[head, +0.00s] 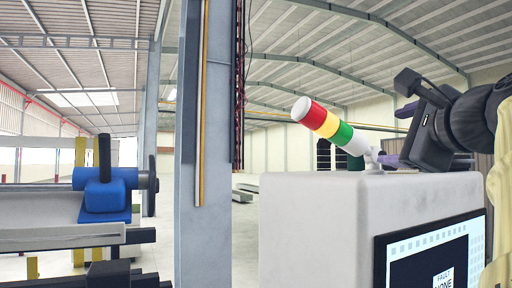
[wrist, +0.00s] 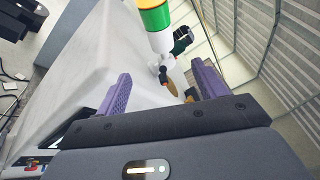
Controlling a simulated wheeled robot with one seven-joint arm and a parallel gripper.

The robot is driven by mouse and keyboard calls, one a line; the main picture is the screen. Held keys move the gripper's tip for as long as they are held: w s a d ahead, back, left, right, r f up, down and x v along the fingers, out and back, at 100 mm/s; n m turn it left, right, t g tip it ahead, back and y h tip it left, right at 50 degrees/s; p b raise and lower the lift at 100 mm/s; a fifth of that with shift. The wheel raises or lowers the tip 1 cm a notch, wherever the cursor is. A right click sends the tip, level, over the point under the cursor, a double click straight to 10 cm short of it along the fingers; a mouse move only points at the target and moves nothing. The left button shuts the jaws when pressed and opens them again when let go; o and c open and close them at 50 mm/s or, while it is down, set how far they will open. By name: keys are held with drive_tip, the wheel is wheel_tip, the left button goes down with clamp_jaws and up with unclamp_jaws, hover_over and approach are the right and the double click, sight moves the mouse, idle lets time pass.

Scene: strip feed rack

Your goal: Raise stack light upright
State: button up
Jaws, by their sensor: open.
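The stack light (head: 326,123) is tilted over to the left on top of the white cabinet, with red, yellow and green bands and a white lower section. Its foot (head: 374,157) is a small white hinged mount. In the wrist view the green band and white lower part of the stack light (wrist: 154,17) show at the top, with the mount just beyond my fingertips. My gripper (wrist: 163,82) is open, its two purple fingers apart with nothing held between them. In the head view my gripper (head: 385,160) is right of the stack light, and its fingers are partly hidden.
The white cabinet (head: 315,220) has a screen (head: 432,255) on its front reading FAULT NONE. A dark green item (wrist: 182,38) stands behind the light. A grey column (head: 188,150) rises left of the cabinet. A blue clamp-like machine part (head: 108,195) is at far left.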

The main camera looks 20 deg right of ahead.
sight(361, 142)
drive_tip(key=p+x, duration=0.6)
drive_tip(key=x, duration=1)
drive_tip(key=shift+s+d+r, duration=0.1)
drive_tip(key=shift+d+r, duration=0.05)
drive_tip(key=shift+w+d+p, duration=0.2)
drive_tip(key=shift+w+p, duration=0.2)
drive_tip(key=shift+w, duration=0.1)
drive_tip(key=shift+s, duration=0.1)
drive_tip(key=c, duration=1.4)
